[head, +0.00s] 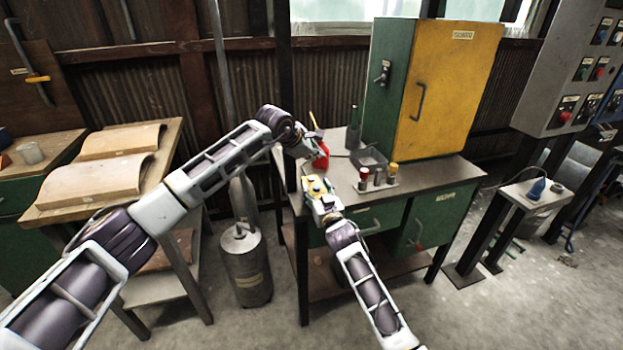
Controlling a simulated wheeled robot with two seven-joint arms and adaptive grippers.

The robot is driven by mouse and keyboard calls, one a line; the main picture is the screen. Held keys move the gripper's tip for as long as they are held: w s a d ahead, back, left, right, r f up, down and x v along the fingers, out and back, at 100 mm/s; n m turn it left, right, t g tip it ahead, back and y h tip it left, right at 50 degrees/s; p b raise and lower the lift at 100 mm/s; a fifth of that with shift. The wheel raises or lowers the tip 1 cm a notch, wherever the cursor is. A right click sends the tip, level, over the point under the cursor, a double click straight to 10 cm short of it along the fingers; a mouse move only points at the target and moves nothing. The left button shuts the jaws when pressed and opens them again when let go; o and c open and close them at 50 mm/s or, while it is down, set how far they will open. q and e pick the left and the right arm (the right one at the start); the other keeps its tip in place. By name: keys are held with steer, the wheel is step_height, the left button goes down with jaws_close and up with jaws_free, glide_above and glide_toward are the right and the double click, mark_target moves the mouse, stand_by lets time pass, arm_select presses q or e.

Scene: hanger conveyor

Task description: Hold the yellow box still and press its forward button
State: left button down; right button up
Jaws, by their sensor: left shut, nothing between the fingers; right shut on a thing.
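The small yellow box (315,186) is near the front left corner of the workbench, in the middle of the head view. Small dark marks show on its top, but I cannot tell which is the forward button. My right gripper (322,200) comes from below and is shut on the yellow box; its fingers are partly hidden. My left gripper (309,150) is shut and empty, above the box in the picture and apart from it.
A red can-like thing (321,157) stands just beside my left gripper. A metal cylinder (246,265) stands on the floor left of the bench.

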steer(key=o, duration=1.2)
steer(key=shift+s, duration=0.15)
steer(key=shift+v, duration=5.85)
